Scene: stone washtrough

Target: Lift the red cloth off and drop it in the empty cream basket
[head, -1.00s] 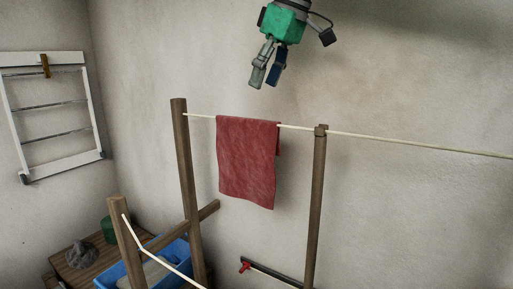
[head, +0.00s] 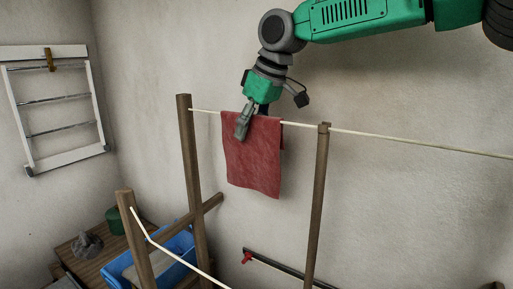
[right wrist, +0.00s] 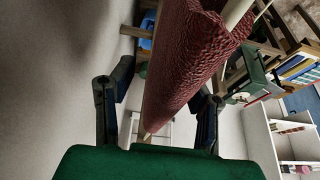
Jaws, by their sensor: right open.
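The red cloth (head: 253,165) hangs folded over the cord (head: 350,132) between two wooden posts. My right gripper (head: 250,120) is open and astride the cloth's top edge at the cord, with one grey finger in front and the other largely hidden behind the cloth. In the right wrist view the cloth (right wrist: 185,55) runs between the two spread fingers; I cannot tell whether they touch it. The cream basket cannot be made out in any view. My left gripper is not in view.
Wooden posts (head: 190,160) and (head: 316,200) hold the cord. A blue tub (head: 180,243) with something pale inside stands low at left, by a wooden surface (head: 75,246) with a grey lump. A white rack (head: 55,110) hangs on the left wall.

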